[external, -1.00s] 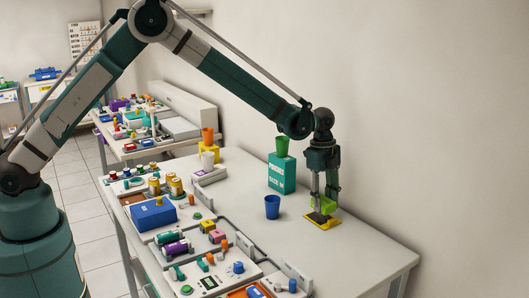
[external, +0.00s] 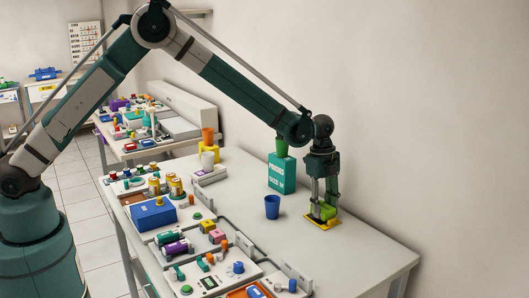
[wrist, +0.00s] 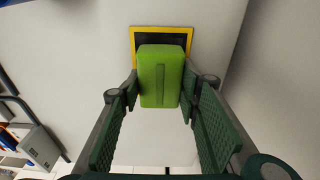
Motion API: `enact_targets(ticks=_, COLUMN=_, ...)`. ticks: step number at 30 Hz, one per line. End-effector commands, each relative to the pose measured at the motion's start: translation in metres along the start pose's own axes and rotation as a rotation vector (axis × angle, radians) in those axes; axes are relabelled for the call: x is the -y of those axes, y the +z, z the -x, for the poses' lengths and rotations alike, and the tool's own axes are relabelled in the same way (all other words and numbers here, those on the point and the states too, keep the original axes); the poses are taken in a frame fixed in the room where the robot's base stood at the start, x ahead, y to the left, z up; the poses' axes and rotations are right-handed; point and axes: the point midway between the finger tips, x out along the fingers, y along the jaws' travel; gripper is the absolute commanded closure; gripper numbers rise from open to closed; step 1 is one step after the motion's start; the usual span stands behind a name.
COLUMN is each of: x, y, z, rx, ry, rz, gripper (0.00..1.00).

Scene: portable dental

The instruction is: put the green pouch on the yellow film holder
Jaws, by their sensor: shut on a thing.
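The green pouch (external: 322,212) is held between the fingers of my gripper (external: 324,205). The wrist view shows the pouch (wrist: 160,75) lengthwise between the two fingertips (wrist: 160,88). The yellow film holder (external: 333,224) lies flat on the table directly below the pouch. In the wrist view the film holder (wrist: 162,28) shows as a yellow rim around a dark centre, partly hidden by the pouch. The pouch is very low over the holder; I cannot tell whether they touch.
A blue cup (external: 272,207) stands left of my gripper. Trays with several small items line the table's left side. The table (external: 375,252) is clear to the front right.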

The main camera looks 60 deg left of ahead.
Motion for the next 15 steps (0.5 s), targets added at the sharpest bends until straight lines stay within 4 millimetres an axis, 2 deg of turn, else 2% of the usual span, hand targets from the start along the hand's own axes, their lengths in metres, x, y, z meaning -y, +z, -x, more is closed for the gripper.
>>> enact_targets(ticks=5, x=0.0000, y=0.0001, z=-0.0011, rx=0.000, ry=0.000, rz=0.000, gripper=0.81)
enact_targets(ticks=6, x=0.0000, y=0.0002, z=-0.0011, rx=0.000, ry=0.000, rz=0.000, gripper=0.61)
enact_targets(ticks=8, x=0.0000, y=0.0001, z=-0.0010, rx=0.000, ry=0.000, rz=0.000, gripper=0.53)
enact_targets(ticks=15, x=0.0000, y=0.0001, z=-0.0010, rx=0.000, ry=0.000, rz=0.000, gripper=0.52)
